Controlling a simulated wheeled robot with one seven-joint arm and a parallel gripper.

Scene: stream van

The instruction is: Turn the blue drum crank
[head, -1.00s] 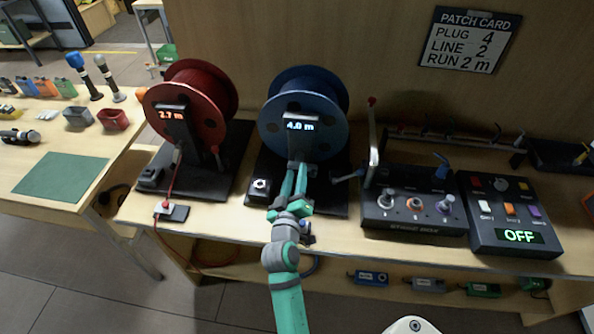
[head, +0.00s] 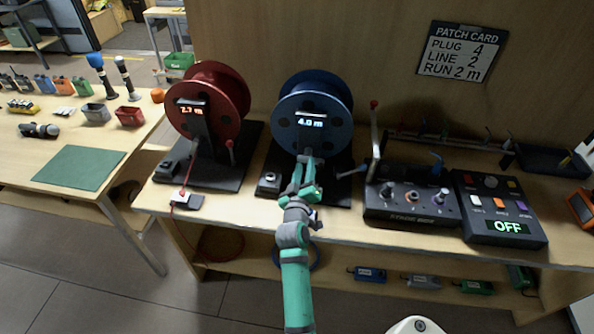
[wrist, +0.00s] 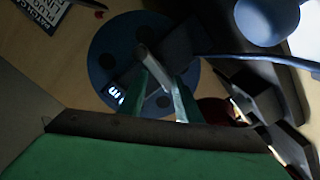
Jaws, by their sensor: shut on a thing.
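The blue drum (head: 340,100) stands upright on a black base, its small display reading 4.0 m. My gripper (head: 308,160) is low in front of the drum, just below the display. In the wrist view my two green fingers (wrist: 162,75) reach toward the blue drum face (wrist: 112,48) and close around a small light grey piece (wrist: 146,56). This appears to be the crank's handle, though the fingers hide most of it. The rest of the crank is hard to make out.
To the right are the stage box (head: 405,216), a tall red-tipped lever (head: 375,135) close to the blue drum, and a control box reading OFF (head: 490,232). Small boxes sit on the lower shelf.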

